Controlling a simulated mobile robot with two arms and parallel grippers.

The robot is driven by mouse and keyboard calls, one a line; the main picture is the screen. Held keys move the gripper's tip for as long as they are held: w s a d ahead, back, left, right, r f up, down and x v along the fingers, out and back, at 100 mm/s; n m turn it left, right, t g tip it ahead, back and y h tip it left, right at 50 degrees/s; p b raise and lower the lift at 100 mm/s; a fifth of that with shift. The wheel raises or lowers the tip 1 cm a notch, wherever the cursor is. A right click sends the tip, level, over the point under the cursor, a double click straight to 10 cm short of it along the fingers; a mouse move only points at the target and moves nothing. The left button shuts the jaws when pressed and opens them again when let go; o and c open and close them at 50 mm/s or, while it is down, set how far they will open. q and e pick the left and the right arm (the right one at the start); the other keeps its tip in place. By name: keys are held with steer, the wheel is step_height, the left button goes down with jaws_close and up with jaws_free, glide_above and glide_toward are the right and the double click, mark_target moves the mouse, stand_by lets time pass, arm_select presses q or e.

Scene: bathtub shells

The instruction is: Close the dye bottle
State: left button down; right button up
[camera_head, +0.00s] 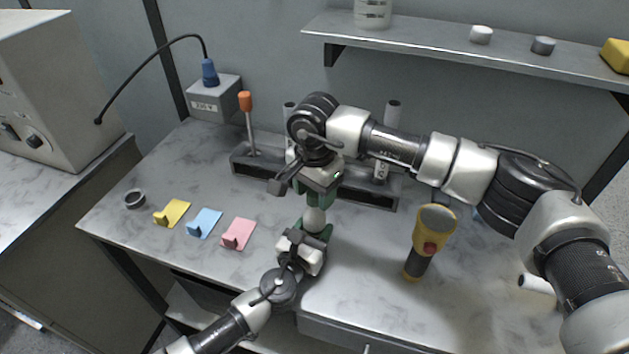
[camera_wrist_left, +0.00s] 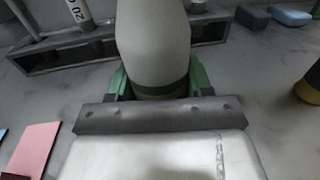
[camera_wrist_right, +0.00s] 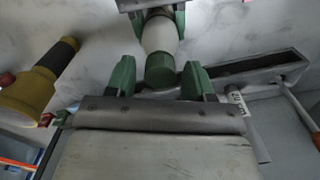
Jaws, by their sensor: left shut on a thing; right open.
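The pale dye bottle (camera_head: 314,219) stands between my two grippers near the front middle of the bench. My left gripper (camera_head: 315,237) is shut on its body from the front; its green fingers flank the bottle (camera_wrist_left: 155,40) in the left wrist view. A green cap (camera_wrist_right: 160,68) sits at the end of the bottle (camera_wrist_right: 160,33) in the right wrist view, in line with it. My right gripper (camera_wrist_right: 158,82) is open, with one green finger on each side of the cap and visible gaps. In the head view the right gripper (camera_head: 313,190) hides the cap.
A dark rack (camera_head: 270,172) with an orange-handled tool (camera_head: 246,102) and white tubes stands behind. A shelf (camera_head: 430,47) hangs above.

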steer(key=shift+c, duration=0.3)
steer(key=c, duration=0.9)
steer(key=m, duration=0.8)
steer(key=o, duration=1.1)
step_height(320, 180, up, 12)
